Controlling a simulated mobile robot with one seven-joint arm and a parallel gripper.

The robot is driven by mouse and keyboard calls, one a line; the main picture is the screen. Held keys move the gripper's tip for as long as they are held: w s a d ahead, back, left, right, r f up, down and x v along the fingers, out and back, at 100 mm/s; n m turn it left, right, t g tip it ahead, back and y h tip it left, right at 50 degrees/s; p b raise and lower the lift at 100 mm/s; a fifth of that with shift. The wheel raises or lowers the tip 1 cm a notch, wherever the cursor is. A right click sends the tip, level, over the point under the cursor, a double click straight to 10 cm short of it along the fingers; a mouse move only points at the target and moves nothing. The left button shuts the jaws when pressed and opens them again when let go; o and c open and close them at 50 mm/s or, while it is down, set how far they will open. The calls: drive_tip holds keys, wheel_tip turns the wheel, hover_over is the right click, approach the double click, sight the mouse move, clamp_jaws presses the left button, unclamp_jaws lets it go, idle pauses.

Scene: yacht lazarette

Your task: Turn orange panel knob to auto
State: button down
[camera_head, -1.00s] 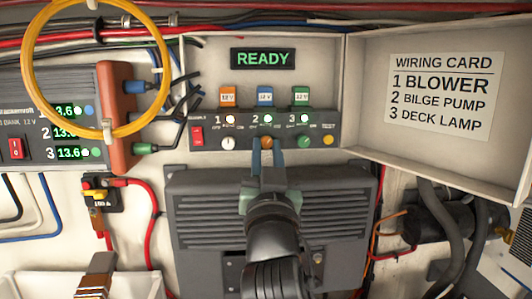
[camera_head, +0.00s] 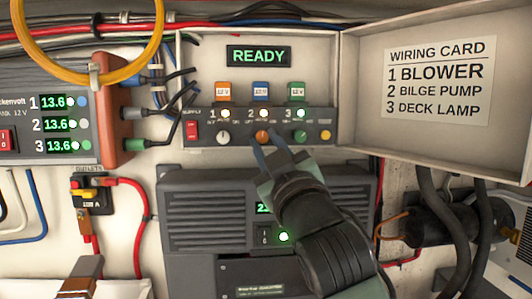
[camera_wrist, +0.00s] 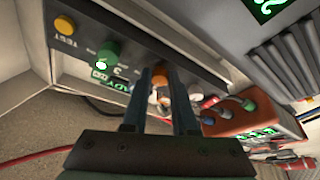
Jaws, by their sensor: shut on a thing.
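The orange panel knob (camera_head: 262,135) is the middle of three knobs on the dark switch panel (camera_head: 310,139), under number 2 and a blue tag. A white knob (camera_head: 223,138) is left of it, a green knob (camera_head: 301,137) right. My gripper (camera_head: 264,141) reaches up from the lower right, its fingers shut on the orange knob. In the wrist view the fingers (camera_wrist: 162,80) stand either side of the orange knob (camera_wrist: 163,98), hiding part of it. Its pointer direction and small position lettering are too small to read.
A READY display (camera_head: 258,56) is above the panel. A red switch (camera_head: 192,130) and yellow TEST button (camera_head: 326,135) flank the knobs. A wiring card (camera_head: 438,82) hangs on the open door at right. A dark louvred unit (camera_head: 205,220) is below. A yellow hoop (camera_head: 88,84) hangs at left.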

idle(0.4)
drive_tip(key=c, duration=0.7)
unclamp_jaws()
drive_tip(key=b+v, duration=0.6)
drive_tip(key=v, duration=0.7)
drive_tip(key=shift+r, duration=0.1)
